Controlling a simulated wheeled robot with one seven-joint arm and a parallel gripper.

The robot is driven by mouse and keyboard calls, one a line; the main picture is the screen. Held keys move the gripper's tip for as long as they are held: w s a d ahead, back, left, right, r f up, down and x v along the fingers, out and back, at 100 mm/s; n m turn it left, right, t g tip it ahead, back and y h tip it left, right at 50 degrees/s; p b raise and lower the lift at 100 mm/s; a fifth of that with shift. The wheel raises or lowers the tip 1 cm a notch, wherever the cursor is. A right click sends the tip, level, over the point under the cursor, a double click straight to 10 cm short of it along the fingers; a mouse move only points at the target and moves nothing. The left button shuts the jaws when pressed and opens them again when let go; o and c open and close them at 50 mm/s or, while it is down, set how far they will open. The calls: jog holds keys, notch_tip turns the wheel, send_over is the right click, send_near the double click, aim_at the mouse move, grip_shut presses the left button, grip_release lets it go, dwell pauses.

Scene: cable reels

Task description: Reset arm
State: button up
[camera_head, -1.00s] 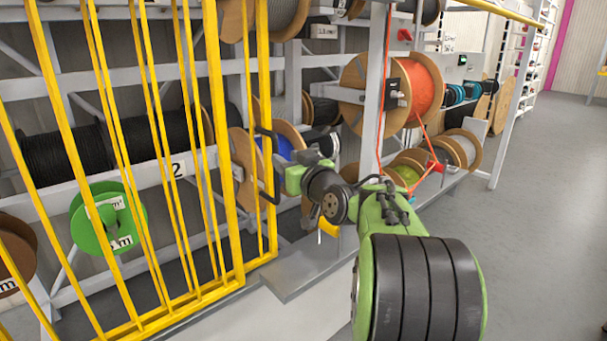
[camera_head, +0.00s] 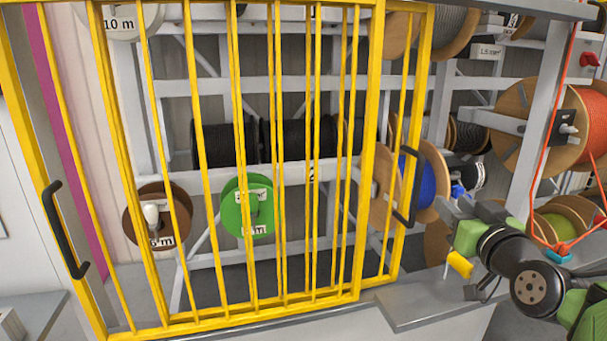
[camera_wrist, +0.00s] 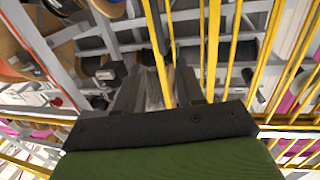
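My arm reaches in from the lower right of the head view. My gripper (camera_head: 447,217) is at its far end, just right of the yellow gate (camera_head: 372,160) and its right black handle (camera_head: 411,188). Its fingers are small and partly unclear there. In the wrist view, the two dark fingers of my gripper (camera_wrist: 160,88) stand apart with a gap between them. Nothing is clearly held. Yellow bars (camera_wrist: 158,45) show beyond the fingers, and I cannot tell how near they are.
Behind the gate, a green reel (camera_head: 236,210), a brown reel (camera_head: 178,205) and black cable reels (camera_head: 225,143) sit on a grey rack. An orange reel (camera_head: 590,118) stands right, with an orange cable hanging by my arm. A grey ledge (camera_head: 425,300) lies below my gripper.

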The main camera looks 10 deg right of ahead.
jog(key=s+a+f+n+g+y, duration=0.1)
jog(key=s+a+f+g, duration=0.15)
jog(key=a, duration=0.35)
jog(key=s+a+f+n+g+y, duration=0.1)
jog(key=a+f+g+y, duration=0.1)
jog(key=a+f, duration=0.3)
jog(key=s+a+f+g+y, duration=0.1)
jog(key=a+f+g, duration=0.1)
jog(key=a, duration=0.6)
jog(key=s+a+f+g, duration=0.2)
jog(key=s+f+g, duration=0.15)
jog(key=s, duration=0.45)
jog(key=s+a+f+g, duration=0.2)
jog(key=s+f, duration=0.3)
jog(key=s, duration=0.3)
notch_tip(320, 180, up, 14)
jog(key=p, duration=1.5)
jog(key=shift+d+r+h, duration=0.15)
jog(key=shift+r+h, duration=0.05)
jog(key=shift+h, duration=0.2)
